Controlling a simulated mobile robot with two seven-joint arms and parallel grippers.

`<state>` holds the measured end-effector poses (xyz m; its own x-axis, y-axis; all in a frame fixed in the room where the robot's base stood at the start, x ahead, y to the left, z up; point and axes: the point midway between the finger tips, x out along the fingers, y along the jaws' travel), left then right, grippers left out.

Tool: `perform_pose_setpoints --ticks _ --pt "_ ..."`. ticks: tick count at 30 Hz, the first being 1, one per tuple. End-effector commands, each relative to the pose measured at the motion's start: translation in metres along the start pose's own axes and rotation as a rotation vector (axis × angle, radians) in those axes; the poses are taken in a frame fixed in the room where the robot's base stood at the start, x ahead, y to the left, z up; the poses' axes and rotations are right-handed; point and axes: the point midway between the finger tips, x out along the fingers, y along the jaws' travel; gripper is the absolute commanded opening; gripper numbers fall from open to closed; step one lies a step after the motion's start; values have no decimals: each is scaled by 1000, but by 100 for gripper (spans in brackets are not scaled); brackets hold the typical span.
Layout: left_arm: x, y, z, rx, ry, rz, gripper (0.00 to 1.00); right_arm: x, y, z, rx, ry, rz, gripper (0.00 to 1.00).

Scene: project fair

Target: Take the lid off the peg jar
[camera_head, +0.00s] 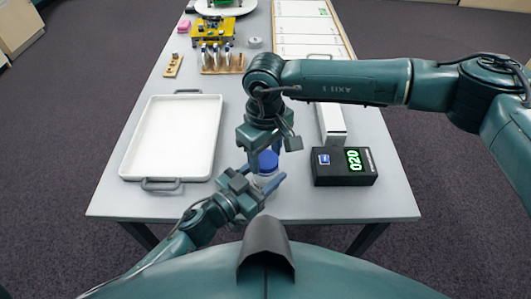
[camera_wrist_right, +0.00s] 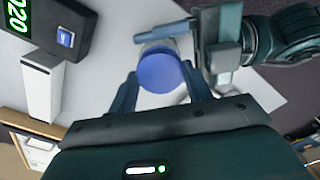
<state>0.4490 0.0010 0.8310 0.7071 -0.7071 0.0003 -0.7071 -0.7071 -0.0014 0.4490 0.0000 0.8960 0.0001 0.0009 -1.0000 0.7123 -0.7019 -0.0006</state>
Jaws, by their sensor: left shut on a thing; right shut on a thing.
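The peg jar (camera_head: 266,181) stands near the front of the table, with a clear body and a round blue lid (camera_head: 268,160). The lid also shows from above in the right wrist view (camera_wrist_right: 160,71). My right gripper (camera_head: 267,153) points down from above, shut on the lid with a finger on each side. My left gripper (camera_head: 263,178) comes in low from the front left and is shut on the jar's body; it also shows in the right wrist view beside the lid. Most of the jar's body is hidden by the grippers, and the lid appears seated on it.
A white tray (camera_head: 126,171) lies to the left. A black box with a green display (camera_head: 344,180) and a white box (camera_head: 331,137) stand to the right. A wooden rack (camera_head: 222,70) and yellow stand (camera_head: 213,38) are farther back.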

Motion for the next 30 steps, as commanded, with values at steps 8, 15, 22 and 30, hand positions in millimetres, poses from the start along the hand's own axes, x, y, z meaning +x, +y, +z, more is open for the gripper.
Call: perform_pose_setpoints --ticks 8,15,22,30 --pt "0 0 0 1 -1 -1 0 -10 0 0 1 1 0 22" --pt "0 0 0 1 -1 -1 0 -18 0 0 1 1 0 22" --pt "0 0 0 1 -1 0 0 -19 0 0 1 1 0 22" --pt "0 0 0 1 -1 0 0 -28 0 0 1 2 1 22"
